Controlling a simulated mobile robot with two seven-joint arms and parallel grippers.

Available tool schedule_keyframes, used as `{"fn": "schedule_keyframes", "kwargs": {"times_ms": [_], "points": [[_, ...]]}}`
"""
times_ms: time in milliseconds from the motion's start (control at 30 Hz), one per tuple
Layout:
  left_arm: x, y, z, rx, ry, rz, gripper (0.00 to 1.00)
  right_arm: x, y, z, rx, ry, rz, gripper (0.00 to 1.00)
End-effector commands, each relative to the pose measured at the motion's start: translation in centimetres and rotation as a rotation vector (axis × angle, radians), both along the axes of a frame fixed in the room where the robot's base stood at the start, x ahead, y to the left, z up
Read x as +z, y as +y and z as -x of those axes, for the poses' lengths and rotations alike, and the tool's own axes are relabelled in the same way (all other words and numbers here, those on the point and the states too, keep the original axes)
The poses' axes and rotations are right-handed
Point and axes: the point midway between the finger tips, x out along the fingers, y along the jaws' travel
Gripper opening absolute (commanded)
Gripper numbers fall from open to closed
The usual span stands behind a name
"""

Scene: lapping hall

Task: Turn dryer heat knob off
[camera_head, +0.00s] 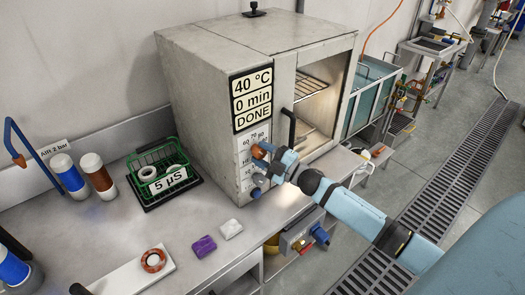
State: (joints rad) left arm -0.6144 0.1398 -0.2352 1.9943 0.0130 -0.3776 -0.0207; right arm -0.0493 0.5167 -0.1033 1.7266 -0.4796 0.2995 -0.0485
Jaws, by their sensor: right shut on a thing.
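The grey dryer (215,85) stands on the steel bench. Its front panel carries a sign reading 40 °C, 0 min, DONE (252,98). Below the sign is a dial scale (243,143) with numbers such as 60, 70 and 80. An orange-brown knob (258,152) sits at this scale, and my right gripper (266,158) is shut on it. The gripper hides part of the knob and scale, so I cannot read its setting. A smaller blue knob (256,192) is lower on the panel. My left gripper is not in view.
The dryer's lit chamber with a wire shelf (308,86) shows on the right, beside a dark handle (291,126). A green basket (160,190) with a 5 µS label, bottles (98,176), a purple block (204,246) and a white block (230,229) stand on the bench (195,218).

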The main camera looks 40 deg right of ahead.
Motion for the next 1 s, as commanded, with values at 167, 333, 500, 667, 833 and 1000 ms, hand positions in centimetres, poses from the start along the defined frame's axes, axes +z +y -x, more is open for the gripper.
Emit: {"fn": "schedule_keyframes", "kwargs": {"times_ms": [167,333,500,667,833,1000], "points": [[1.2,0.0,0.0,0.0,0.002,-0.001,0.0,0.4,-0.1,0.0,0.002,-0.012,0.168,0.2],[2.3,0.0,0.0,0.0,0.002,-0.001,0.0,0.5,0.0,0.0,0.002,-0.026,0.33,0.2],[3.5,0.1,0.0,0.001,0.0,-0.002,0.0,0.6,-0.1,0.0,0.002,-0.037,0.481,0.2],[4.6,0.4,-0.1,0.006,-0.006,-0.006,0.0,0.5,-0.1,0.0,0.001,-0.047,0.605,0.2],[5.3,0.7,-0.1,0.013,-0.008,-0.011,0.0,0.4,0.0,0.0,0.001,-0.055,0.705,0.2],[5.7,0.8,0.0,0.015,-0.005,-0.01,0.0,0.4,0.0,0.0,0.001,-0.06,0.771,0.2]]}}
